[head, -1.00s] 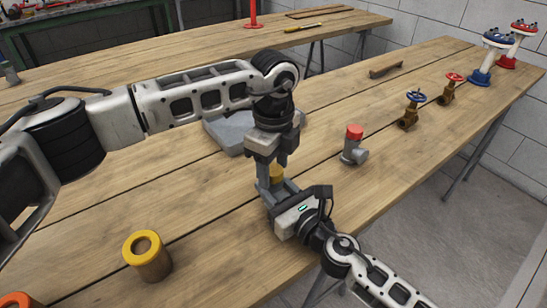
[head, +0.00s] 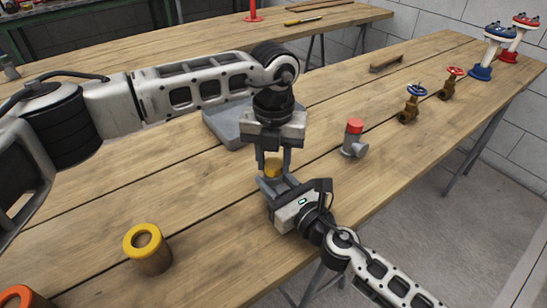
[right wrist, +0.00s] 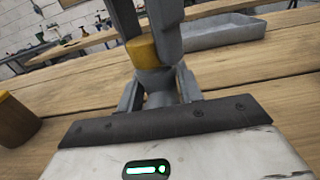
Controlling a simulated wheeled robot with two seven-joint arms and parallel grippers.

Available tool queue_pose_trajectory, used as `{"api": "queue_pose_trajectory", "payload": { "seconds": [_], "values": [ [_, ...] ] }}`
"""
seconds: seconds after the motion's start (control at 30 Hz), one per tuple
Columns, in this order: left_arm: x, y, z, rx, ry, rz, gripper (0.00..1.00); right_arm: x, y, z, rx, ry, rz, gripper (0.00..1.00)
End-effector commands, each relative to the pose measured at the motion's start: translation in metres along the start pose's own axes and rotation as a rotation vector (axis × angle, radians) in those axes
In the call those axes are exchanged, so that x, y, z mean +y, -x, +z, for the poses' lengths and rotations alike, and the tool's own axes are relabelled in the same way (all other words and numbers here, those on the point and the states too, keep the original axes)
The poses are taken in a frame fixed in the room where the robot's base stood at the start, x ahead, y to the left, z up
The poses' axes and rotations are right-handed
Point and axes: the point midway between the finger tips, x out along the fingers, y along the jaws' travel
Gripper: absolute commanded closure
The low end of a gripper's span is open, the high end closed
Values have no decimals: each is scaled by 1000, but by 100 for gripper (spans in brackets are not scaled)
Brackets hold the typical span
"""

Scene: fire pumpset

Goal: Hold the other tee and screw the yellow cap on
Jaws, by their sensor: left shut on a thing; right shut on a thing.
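The yellow cap (head: 273,166) sits on top of a grey tee between my two grippers, near the table's front edge. My left gripper (head: 273,160) reaches down from above and is shut on the yellow cap. My right gripper (head: 275,186) comes from the front and is shut on the tee. In the right wrist view the cap (right wrist: 142,52) rests on the tee (right wrist: 157,85); whether its thread is engaged I cannot tell. Another grey tee (head: 354,148) with a red cap (head: 355,125) stands upright to the right.
A wooden cylinder with a yellow ring (head: 148,250) stands front left, and an orange ring (head: 20,297) shows at the corner. A grey tray (head: 225,128) lies behind my left gripper. Valves with blue (head: 415,90) and red (head: 455,71) handwheels stand at the right.

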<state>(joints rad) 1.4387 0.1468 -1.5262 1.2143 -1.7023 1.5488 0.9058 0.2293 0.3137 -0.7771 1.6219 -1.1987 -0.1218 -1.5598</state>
Motion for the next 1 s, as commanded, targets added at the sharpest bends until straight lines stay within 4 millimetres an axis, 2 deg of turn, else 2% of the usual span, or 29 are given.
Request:
{"api": "queue_pose_trajectory", "payload": {
  "seconds": [0.1, 0.6, 0.73, 0.9, 0.93, 1.0],
  "values": [
    [0, 0, 0, -1, -304, 0, 93, 0, 0, 0, 0, 0, 0, 100],
    [0, 0, 0, 0, -1603, 0, 93, 0, 0, 0, 0, 0, -1, 100],
    [0, -1, 0, -1, -1855, 0, 93, 0, 0, 0, 0, 0, -1, 100],
    [0, -1, 0, -1, -1866, -1, 93, 0, 0, 0, 0, 0, -1, 100],
    [0, -1, 0, -1, -1866, -1, 57, 0, 0, 0, 0, 0, -1, 100],
    [0, -1, 0, -1, -1865, -1, 44, 0, 0, 0, 0, 0, -1, 100]
  ]
}}
